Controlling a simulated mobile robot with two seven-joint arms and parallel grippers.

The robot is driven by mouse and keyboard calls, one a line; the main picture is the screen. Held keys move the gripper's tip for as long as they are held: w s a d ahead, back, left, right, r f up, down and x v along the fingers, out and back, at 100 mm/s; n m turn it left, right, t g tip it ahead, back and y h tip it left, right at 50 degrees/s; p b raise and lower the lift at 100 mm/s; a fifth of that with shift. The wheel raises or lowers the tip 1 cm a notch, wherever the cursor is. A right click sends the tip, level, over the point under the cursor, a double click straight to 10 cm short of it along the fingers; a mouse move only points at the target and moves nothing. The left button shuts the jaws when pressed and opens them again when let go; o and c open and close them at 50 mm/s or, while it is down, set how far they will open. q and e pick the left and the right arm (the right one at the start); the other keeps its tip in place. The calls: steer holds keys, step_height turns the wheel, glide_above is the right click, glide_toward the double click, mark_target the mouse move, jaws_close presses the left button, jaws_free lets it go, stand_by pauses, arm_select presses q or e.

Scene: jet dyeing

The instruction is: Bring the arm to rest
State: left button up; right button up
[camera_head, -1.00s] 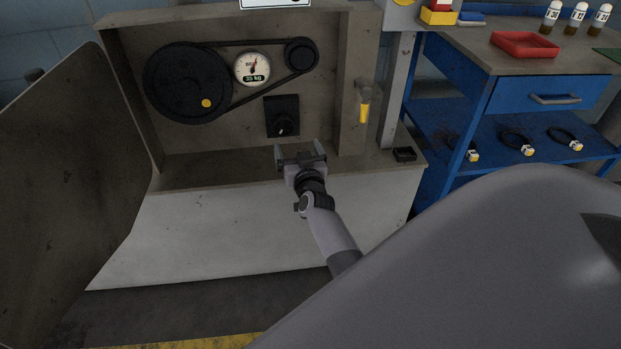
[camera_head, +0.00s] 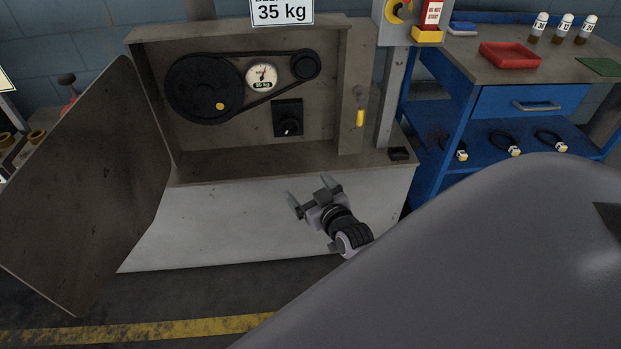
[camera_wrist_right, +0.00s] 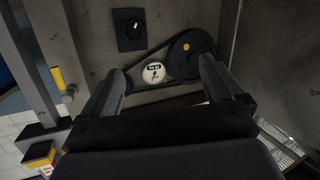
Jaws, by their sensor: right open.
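My right gripper (camera_head: 314,199) is open and empty in the head view, in front of the white lower panel (camera_head: 250,220) of the open machine cabinet. It is apart from the cabinet. In the right wrist view its two fingers (camera_wrist_right: 163,85) are spread wide with nothing between them. Beyond them are the belt drive's pulley (camera_wrist_right: 192,55), the round gauge (camera_wrist_right: 154,73) and the black knob (camera_wrist_right: 131,29). My left gripper is not in view.
The cabinet's open door (camera_head: 90,190) stands at the left. A blue workbench (camera_head: 470,105) with a red tray (camera_head: 510,55) stands at the right. A yellow-handled latch (camera_head: 360,118) is on the cabinet post. The floor (camera_head: 200,295) in front is clear.

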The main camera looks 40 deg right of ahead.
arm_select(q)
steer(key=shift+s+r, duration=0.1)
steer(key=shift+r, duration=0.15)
arm_select(e)
steer(key=shift+s+a, duration=0.4)
steer(key=shift+s, duration=0.05)
arm_select(q)
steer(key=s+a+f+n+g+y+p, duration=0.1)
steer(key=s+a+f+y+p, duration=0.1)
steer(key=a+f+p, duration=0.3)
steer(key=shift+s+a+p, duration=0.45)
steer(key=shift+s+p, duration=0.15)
steer(key=shift+p, duration=0.25)
arm_select(e)
steer(key=s+a+n+g+y, duration=0.1)
steer(key=s+a+g+y, duration=0.1)
steer(key=s+a, duration=0.5)
steer(key=s+a+r+n+g+y, duration=0.1)
steer(key=s+a+n+g+y, duration=0.1)
steer(key=s+a, duration=0.5)
steer(key=s+g+y, duration=0.1)
steer(key=s, duration=0.4)
steer(key=shift+s, duration=0.2)
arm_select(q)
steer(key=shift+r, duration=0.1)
arm_select(e)
steer(key=shift+r, duration=0.1)
